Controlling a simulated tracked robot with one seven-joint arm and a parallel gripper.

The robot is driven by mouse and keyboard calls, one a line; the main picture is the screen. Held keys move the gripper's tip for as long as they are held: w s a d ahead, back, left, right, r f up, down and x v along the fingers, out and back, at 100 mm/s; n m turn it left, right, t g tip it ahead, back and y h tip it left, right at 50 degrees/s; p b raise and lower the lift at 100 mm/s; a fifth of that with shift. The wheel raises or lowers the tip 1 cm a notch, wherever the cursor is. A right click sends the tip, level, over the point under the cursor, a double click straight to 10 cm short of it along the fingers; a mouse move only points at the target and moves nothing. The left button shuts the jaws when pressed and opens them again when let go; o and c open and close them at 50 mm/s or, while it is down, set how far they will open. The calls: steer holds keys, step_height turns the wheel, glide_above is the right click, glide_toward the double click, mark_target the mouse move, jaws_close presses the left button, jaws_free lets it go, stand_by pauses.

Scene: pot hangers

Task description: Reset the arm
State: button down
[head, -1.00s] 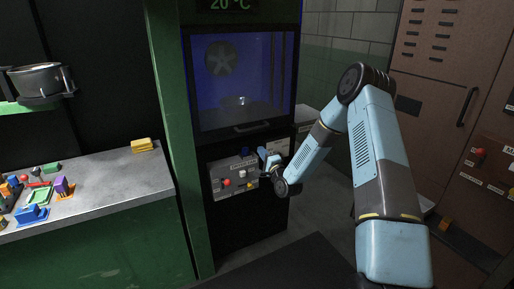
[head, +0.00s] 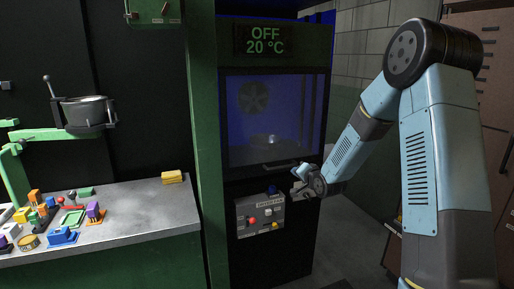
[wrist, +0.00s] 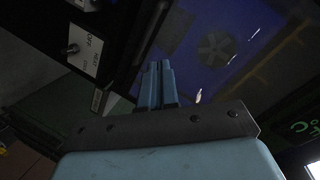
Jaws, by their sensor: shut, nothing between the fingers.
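My arm (head: 430,130) reaches in from the right of the head view and bends down to the cabinet front. My gripper (head: 298,171) is small there, just right of the control panel's top and near the lower edge of the glass door. In the wrist view my gripper (wrist: 160,68) has its two light-blue fingers close together, shut and empty. Whether the fingertips touch the cabinet cannot be told.
The cabinet's glass door (head: 270,120) has a fan behind it and a display (head: 264,40) reading OFF, 20 °C. The control panel (head: 259,213) has coloured buttons. At left, a pot (head: 88,110) sits above a worktop (head: 140,205) with several small coloured objects.

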steer(key=s+d+r+n+g+h, duration=0.2)
steer(key=s+d+r+h, duration=0.1)
steer(key=s+r, duration=0.55)
steer(key=s+d+r+n+g+h, duration=0.25)
steer(key=s+r, duration=0.35)
steer(key=s, duration=0.5)
steer(key=s+d+r+n+g, duration=0.1)
steer(key=s+g, duration=0.1)
steer(key=s, duration=1.1)
steer(key=s+d+r+n+g, duration=0.1)
steer(key=s+r+g, duration=0.1)
steer(key=s, duration=1.2)
steer(key=shift+d+r, duration=0.2)
